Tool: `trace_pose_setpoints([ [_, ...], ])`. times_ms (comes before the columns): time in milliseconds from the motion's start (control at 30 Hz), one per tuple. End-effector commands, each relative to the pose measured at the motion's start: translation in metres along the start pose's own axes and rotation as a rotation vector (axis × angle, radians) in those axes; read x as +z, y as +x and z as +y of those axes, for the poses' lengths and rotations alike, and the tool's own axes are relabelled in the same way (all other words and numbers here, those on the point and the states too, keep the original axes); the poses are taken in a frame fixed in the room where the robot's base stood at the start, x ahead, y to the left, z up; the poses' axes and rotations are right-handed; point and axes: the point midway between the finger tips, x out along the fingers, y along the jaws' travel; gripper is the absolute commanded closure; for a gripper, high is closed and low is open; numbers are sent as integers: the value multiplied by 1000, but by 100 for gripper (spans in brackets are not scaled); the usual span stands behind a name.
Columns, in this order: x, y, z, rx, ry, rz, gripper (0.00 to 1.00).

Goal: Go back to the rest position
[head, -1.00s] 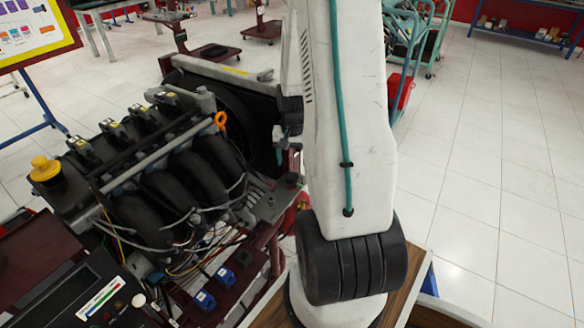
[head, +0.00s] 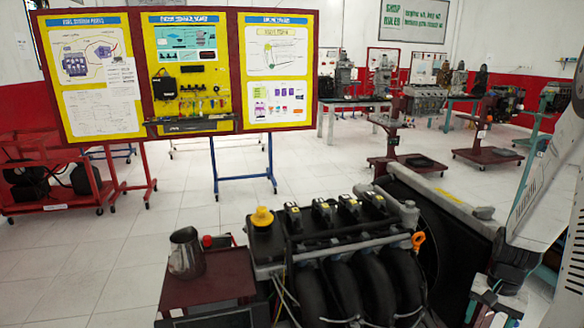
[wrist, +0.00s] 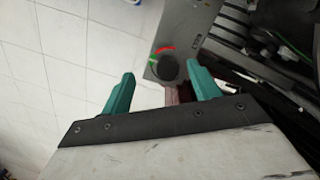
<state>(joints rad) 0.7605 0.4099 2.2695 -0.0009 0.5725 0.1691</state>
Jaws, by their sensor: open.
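My gripper (wrist: 160,90) is open in the wrist view, its two teal fingers wide apart with nothing held between them. Behind the fingers are a grey panel with a black knob (wrist: 167,67) and red and green marks, and part of a dark red surface. In the head view my white arm comes in at the right edge, beside the engine trainer (head: 340,265). The gripper end (head: 488,298) shows there only in part, low at the right, close to the dark radiator side.
A metal jug (head: 187,255) stands on a dark red tray (head: 205,290) left of the engine. The engine has a yellow cap (head: 262,217) and an orange ring (head: 417,240). A yellow poster board (head: 183,75) stands behind. White floor lies open at left.

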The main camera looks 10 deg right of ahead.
Motion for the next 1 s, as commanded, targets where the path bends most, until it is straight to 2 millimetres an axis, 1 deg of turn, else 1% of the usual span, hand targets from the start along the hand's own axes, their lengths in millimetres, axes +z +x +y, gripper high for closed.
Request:
trace_pose_setpoints([
  [33, 17, -8, 2, 8, -18, -43, 39],
  [167, 50, -40, -10, 22, -100, -91, 39],
  [367, 105, -96, -35, 42, -251, -109, 39],
  [400, 118, -108, -40, 45, -286, -106, 39],
  [467, 138, -126, -47, 51, -343, -101, 39],
  [500, 152, -137, -52, 54, -381, -94, 39],
  [567, 173, -152, -56, 58, -435, -83, 39],
  [600, 186, -161, -59, 60, -473, -73, 39],
  [800, 252, -199, -65, 60, -657, 0, 39],
  [900, 280, -212, -65, 48, -745, 54, 39],
  [1000, 301, -223, -66, 28, -816, 117, 39],
])
